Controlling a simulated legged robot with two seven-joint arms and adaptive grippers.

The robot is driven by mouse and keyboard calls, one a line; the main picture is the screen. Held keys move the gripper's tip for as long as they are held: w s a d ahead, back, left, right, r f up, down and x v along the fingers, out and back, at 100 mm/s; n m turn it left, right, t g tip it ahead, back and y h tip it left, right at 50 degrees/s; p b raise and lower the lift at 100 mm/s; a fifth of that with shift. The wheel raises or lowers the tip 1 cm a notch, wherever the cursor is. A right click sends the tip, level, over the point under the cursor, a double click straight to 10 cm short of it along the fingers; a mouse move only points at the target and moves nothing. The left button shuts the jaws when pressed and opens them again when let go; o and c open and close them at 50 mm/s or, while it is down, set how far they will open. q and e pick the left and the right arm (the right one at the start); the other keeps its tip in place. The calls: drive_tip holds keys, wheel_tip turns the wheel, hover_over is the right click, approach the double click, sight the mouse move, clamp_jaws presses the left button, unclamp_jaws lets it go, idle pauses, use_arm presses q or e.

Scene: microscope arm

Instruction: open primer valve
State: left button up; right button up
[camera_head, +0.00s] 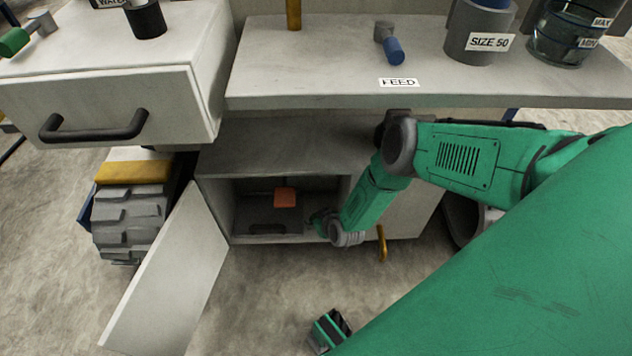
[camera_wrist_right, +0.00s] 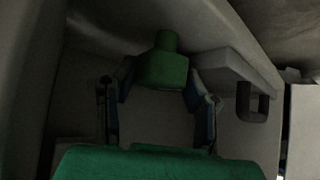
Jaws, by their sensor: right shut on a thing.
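A green knob with a narrower neck (camera_wrist_right: 163,68) shows in the dim wrist view; it appears to be the primer valve's handle. My right gripper (camera_wrist_right: 160,84) has one finger on each side of the knob and is shut on it. In the head view my right gripper (camera_head: 319,222) reaches into the open lower cabinet (camera_head: 241,240), near its right wall. It is small and dark there, and the knob cannot be made out.
The cabinet door (camera_head: 170,270) stands open at the left. An orange block (camera_head: 285,197) is inside the cabinet. A dark handle (camera_wrist_right: 252,102) is right of the knob. A yellow handle (camera_head: 382,243) is outside, to the right.

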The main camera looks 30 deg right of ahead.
drive_tip(key=shift+s+f, duration=0.1)
drive_tip(key=shift+s, duration=0.05)
drive_tip(key=o, duration=1.2)
drive_tip(key=shift+c, duration=0.2)
